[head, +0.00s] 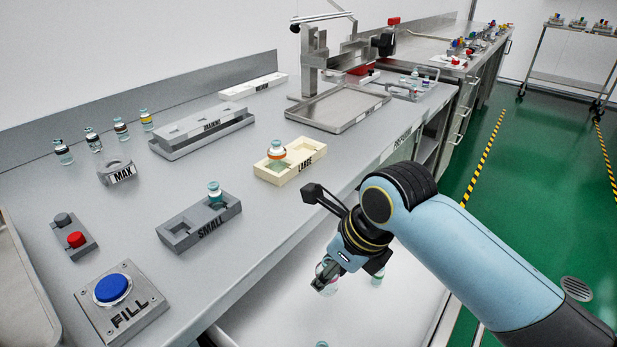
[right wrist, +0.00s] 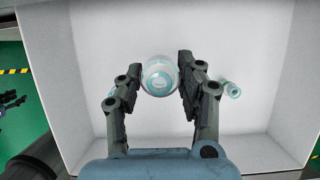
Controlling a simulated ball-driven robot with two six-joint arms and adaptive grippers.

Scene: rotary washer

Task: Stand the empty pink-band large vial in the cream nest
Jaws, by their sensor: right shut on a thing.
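My right gripper (head: 328,275) is low over the white bin in front of the counter. In the right wrist view, its fingers (right wrist: 160,95) are closed around a clear vial (right wrist: 160,72) with a pale teal-white cap, seen from above. The vial also shows below the fingers in the head view (head: 330,289); its band colour is hidden. The cream nest (head: 270,176), labelled LARGE, is on the counter beyond the gripper. An orange-banded vial (head: 276,152) stands in its left pocket; its right pocket looks empty. My left gripper is out of view.
A grey SMALL nest (head: 180,236) holds one vial (head: 214,192).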

